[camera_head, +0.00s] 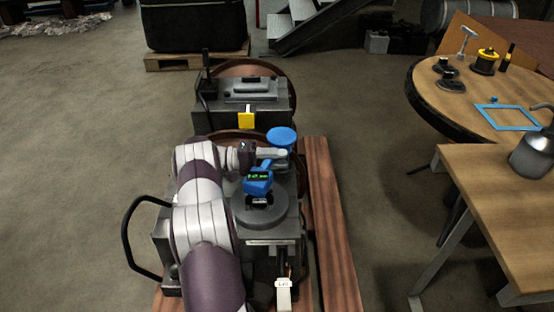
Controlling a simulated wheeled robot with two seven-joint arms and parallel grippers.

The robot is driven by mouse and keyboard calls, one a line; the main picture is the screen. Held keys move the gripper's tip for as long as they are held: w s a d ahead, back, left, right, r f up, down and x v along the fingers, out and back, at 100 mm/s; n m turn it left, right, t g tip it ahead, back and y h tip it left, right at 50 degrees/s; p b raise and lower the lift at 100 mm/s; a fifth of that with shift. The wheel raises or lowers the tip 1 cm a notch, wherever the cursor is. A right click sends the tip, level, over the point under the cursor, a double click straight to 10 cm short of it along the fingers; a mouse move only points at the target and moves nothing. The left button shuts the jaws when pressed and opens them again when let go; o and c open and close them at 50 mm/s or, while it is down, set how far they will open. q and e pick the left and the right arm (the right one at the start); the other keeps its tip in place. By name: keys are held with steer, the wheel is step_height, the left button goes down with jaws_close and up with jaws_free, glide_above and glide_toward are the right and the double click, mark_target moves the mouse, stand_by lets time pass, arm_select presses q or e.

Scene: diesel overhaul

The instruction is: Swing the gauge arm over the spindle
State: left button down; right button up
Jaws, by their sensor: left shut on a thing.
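A grey machine fills the lower middle of the view. A blue gauge (258,185) with a small green-lit display sits above a round dark grey disc (262,212) on the machine's top. I cannot tell for sure which part is the spindle. A blue round cap (281,136) stands on a pale post just behind the gauge. My left arm comes up from the bottom, and my left gripper (272,157) is shut beside this post, apparently on the gauge arm. The fingers hide the exact grip. My right gripper is out of view.
A grey unit with a yellow tag (246,119) stands behind the machine. A round wooden table (460,105) and a rectangular wooden table (500,190) stand at the right. Open floor lies left and between.

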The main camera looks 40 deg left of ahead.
arm_select(q)
steer(key=c, duration=1)
jaws_free()
steer(key=shift+a, duration=0.1)
steer(key=shift+o, duration=0.2)
steer(key=v, duration=1.2)
steer(key=shift+s+a, duration=0.2)
steer(key=shift+a, duration=0.05)
